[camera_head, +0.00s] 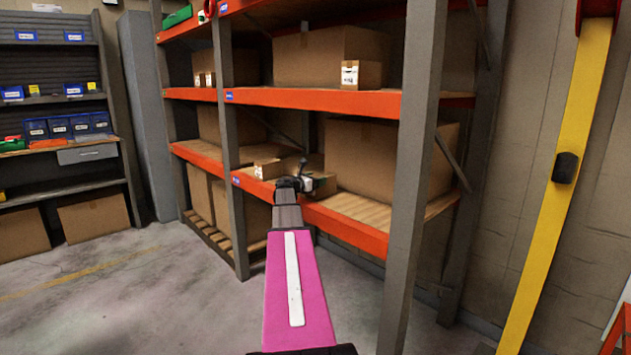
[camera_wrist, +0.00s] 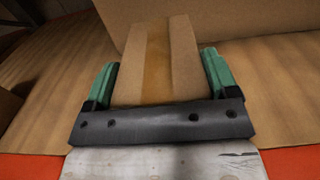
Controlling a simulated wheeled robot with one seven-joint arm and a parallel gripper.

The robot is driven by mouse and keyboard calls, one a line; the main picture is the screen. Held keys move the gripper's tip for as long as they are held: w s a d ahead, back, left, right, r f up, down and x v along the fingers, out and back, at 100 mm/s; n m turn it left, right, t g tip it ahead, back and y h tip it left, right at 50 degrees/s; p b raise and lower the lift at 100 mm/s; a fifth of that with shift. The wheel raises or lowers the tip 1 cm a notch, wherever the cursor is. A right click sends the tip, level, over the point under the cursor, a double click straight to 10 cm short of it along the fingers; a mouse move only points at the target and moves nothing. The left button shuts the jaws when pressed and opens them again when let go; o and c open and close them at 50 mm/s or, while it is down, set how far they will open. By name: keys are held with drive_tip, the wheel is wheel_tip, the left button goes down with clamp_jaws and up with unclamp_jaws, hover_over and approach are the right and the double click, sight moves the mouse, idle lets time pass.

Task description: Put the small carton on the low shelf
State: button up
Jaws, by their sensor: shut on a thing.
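The small carton (camera_wrist: 183,62) is brown with a tape strip along its top. In the wrist view it sits between the green fingers of my gripper (camera_wrist: 160,80), which is shut on it. The low shelf shows in the wrist view (camera_wrist: 55,85) as a wooden deck with an orange front edge; the carton is over this deck, and I cannot tell whether it rests on it. In the head view my gripper (camera_head: 303,184) is at the low shelf (camera_head: 370,209), just past its orange front beam. My gripper hides much of the carton there.
A large carton (camera_head: 385,160) stands on the low shelf to the right, close behind the held one. Another small labelled carton (camera_head: 267,169) is left of my gripper. The orange upper beam (camera_head: 320,100) runs above, and a grey upright (camera_head: 412,170) stands at right.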

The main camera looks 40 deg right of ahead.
drive_tip(key=o, duration=1.1)
drive_tip(key=shift+f, duration=0.1)
